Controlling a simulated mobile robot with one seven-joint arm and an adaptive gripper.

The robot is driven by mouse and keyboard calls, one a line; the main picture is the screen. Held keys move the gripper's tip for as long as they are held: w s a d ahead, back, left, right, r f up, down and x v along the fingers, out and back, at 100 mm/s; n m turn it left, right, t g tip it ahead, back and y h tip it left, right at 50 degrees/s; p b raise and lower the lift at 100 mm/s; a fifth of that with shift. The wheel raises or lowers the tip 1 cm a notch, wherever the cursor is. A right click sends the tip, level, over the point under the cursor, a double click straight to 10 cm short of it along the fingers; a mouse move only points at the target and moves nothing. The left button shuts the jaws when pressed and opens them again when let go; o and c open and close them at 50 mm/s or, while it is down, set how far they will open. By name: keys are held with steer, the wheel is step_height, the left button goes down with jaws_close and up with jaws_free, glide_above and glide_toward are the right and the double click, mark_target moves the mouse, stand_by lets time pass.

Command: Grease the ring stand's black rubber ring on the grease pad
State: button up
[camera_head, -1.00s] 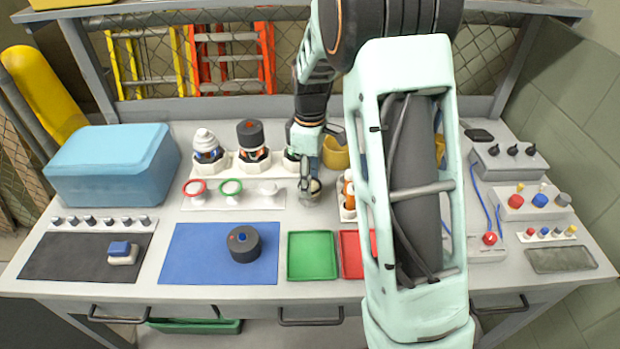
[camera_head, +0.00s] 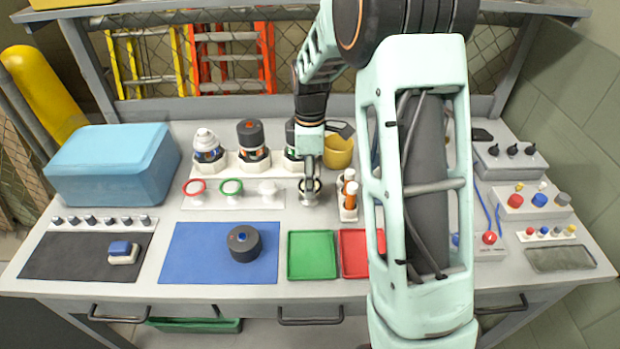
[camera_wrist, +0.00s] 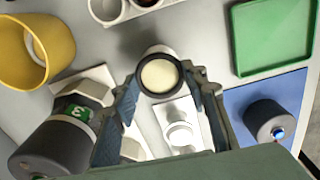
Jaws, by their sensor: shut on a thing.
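My gripper (camera_head: 309,184) is over the round grease pad (camera_head: 308,199), right of the ring stand (camera_head: 210,203). In the wrist view my gripper (camera_wrist: 161,79) is shut on the black rubber ring (camera_wrist: 160,96), one finger on each side. The pale yellow face of the grease pad (camera_wrist: 157,74) shows through the ring. Whether the ring touches the pad or hovers just above it I cannot tell. The ring stand holds a red ring (camera_head: 194,188) and a green ring (camera_head: 230,188). Its third post (camera_head: 268,188) is bare. White posts of the stand (camera_wrist: 180,134) show between my fingers.
A yellow cup (camera_head: 338,153) and a holder with orange-brown vials (camera_head: 350,195) are close right of my gripper. Thrusters (camera_head: 252,146) stand behind the ring stand. A green tray (camera_head: 311,256), a red tray (camera_head: 355,254) and a blue mat (camera_head: 200,252) lie in front.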

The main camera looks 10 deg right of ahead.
steer(key=m, duration=0.3)
steer(key=shift+m, duration=0.4)
steer(key=m, duration=0.3)
steer(key=shift+m, duration=0.4)
steer(key=n, duration=0.5)
steer(key=n+p, duration=0.1)
steer(key=n, duration=0.3)
steer(key=shift+s+f, duration=0.1)
steer(key=m, duration=0.4)
